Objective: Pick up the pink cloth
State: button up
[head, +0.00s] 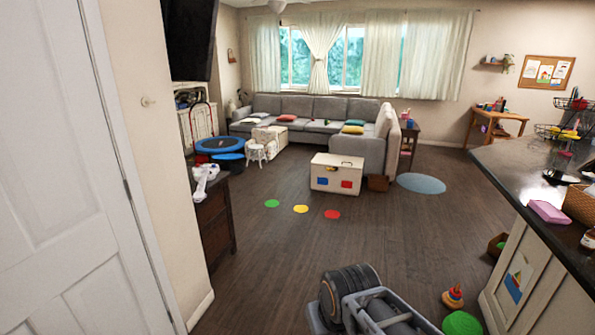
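A pink folded item (548,212), which looks like the pink cloth, lies flat on the dark countertop (515,165) at the right, near its front edge. A wicker basket stands just right of it. Part of my grey arm shows at the bottom centre, well to the left of and below the counter. My gripper's fingers do not show, so I see nothing held.
The wicker basket (579,204) and a wire fruit stand (562,132) are on the counter. A stacking-ring toy (454,297) and a green disc (463,323) lie on the floor before it. A white toy chest (336,173) stands ahead. The middle floor is mostly clear.

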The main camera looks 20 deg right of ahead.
aim_at(549, 212)
jog(key=z, duration=0.95)
jog(key=i, duration=1.95)
jog(key=z, duration=1.3)
